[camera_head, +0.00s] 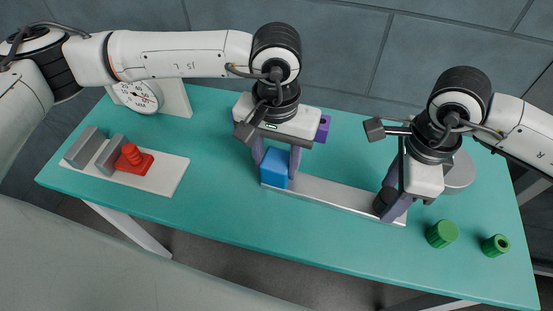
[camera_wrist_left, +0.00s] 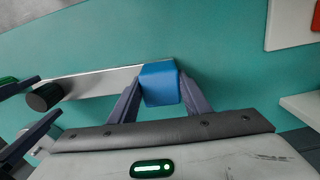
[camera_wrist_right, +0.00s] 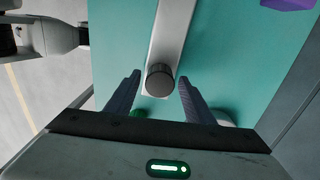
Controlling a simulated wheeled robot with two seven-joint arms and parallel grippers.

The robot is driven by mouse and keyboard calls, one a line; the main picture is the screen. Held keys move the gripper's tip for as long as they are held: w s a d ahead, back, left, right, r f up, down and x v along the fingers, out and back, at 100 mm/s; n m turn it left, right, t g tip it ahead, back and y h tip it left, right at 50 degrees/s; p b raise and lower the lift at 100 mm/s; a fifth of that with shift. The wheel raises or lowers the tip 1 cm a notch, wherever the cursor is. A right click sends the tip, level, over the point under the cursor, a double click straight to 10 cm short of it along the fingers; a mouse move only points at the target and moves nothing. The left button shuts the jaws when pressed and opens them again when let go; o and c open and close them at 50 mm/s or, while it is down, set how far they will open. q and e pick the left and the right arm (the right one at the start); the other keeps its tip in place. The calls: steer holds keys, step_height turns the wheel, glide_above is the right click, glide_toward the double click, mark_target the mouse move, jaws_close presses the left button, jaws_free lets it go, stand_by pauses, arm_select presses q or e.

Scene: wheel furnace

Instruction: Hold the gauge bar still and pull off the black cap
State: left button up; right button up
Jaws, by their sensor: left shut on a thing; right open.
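The gauge bar (camera_head: 335,193) is a long silver bar lying along the front of the teal table. It has a blue block (camera_head: 274,168) at its left end and a black cap (camera_wrist_right: 160,80) at its right end. My left gripper (camera_wrist_left: 160,82) is shut on the blue block, one finger on each side. My right gripper (camera_wrist_right: 159,88) is open, its fingers on either side of the black cap with visible gaps. In the head view, that gripper partly hides the black cap (camera_head: 383,204).
A white board (camera_head: 165,178) with grey blocks and a red piece (camera_head: 134,158) is at the left, near a dial (camera_head: 138,96). A purple block (camera_head: 323,128) stands behind my left gripper. Two green pieces (camera_head: 442,233) (camera_head: 495,245) and a grey round thing (camera_head: 460,172) are at the right.

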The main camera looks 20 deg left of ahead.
mark_target(391, 196)
jaws_close()
steer(key=shift+r, duration=0.1)
steer(key=shift+r, duration=0.85)
stand_by(0.4)
steer(key=shift+r, duration=2.6)
arm_select(q)
steer(key=o, duration=1.6)
steer(key=shift+o, duration=0.2)
steer(key=shift+r, duration=0.15)
step_height(391, 196, up, 12)
